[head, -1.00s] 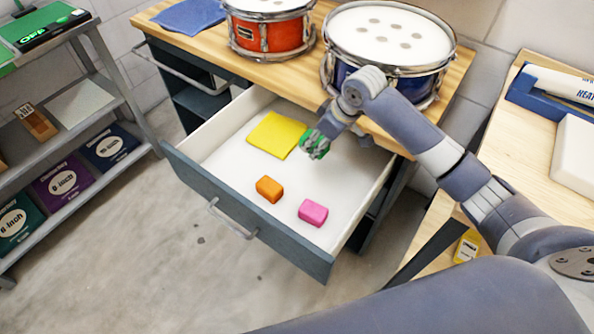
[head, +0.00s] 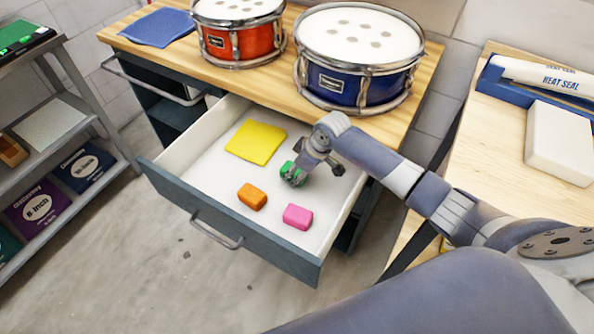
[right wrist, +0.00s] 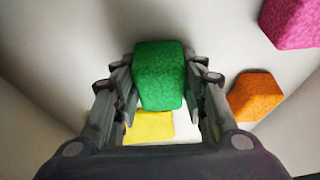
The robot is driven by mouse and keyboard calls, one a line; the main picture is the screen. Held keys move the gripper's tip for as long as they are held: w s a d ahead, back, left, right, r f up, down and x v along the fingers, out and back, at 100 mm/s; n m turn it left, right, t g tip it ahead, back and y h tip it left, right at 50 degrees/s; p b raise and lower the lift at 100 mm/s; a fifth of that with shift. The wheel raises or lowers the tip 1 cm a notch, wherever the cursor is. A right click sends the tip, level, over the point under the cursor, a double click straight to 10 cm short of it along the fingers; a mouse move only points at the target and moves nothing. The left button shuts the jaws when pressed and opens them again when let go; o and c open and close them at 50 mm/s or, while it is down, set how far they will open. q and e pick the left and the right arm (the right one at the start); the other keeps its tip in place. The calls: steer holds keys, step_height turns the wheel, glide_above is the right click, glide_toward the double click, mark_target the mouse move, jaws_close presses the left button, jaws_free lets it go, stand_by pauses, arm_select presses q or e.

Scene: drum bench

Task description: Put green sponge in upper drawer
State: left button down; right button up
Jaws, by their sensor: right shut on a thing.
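The green sponge (head: 291,175) is within the open upper drawer (head: 200,155), over its white floor. My right gripper (head: 297,172) reaches in from the right and is shut on the sponge. In the right wrist view the green sponge (right wrist: 159,75) sits between the two fingers of the gripper (right wrist: 160,92). I cannot tell whether the sponge touches the drawer floor. My left gripper is not in view.
In the drawer lie a yellow cloth-like square (head: 256,141), an orange block (head: 252,196) and a pink block (head: 298,216). An orange drum (head: 238,42) and a blue drum (head: 358,83) stand on the bench above. A shelf rack (head: 85,128) is at left.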

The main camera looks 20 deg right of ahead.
steer(key=shift+f, duration=0.1)
steer(key=o, duration=0.8)
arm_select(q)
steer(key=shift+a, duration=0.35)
arm_select(e)
steer(key=shift+r, duration=0.35)
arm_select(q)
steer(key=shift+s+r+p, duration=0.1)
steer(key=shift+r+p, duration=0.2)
arm_select(e)
steer(key=v, duration=1.1)
steer(key=shift+s+r, duration=0.25)
steer(key=shift+r, duration=0.05)
steer(key=shift+d, duration=0.1)
